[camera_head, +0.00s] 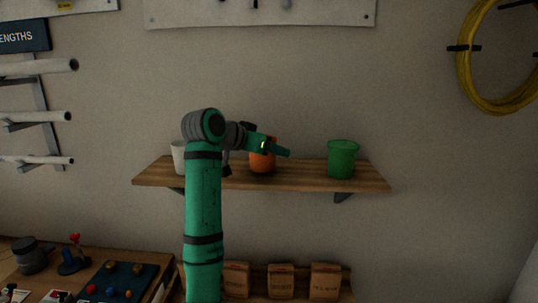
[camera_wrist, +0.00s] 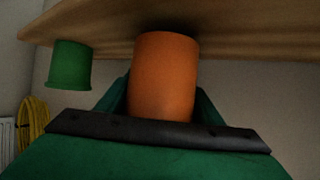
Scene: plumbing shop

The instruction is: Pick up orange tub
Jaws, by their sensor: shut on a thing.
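The orange tub (camera_head: 262,162) is at the middle of the wooden wall shelf (camera_head: 305,179), partly hidden behind my gripper (camera_head: 279,149) in the head view. In the wrist view, the orange tub (camera_wrist: 165,75) sits between the two green fingers of my gripper (camera_wrist: 162,98), which are shut on its sides. The wrist picture appears upside down, with the shelf at the top. The tub's base is at or very near the shelf board; I cannot tell whether it touches.
A green tub (camera_head: 342,158) stands to the right on the shelf, apart from my gripper. A white tub (camera_head: 179,157) stands at the left end, partly behind my arm. Below are a workbench with small parts and several brown boxes (camera_head: 281,281). Pipes and a yellow coil hang on the wall.

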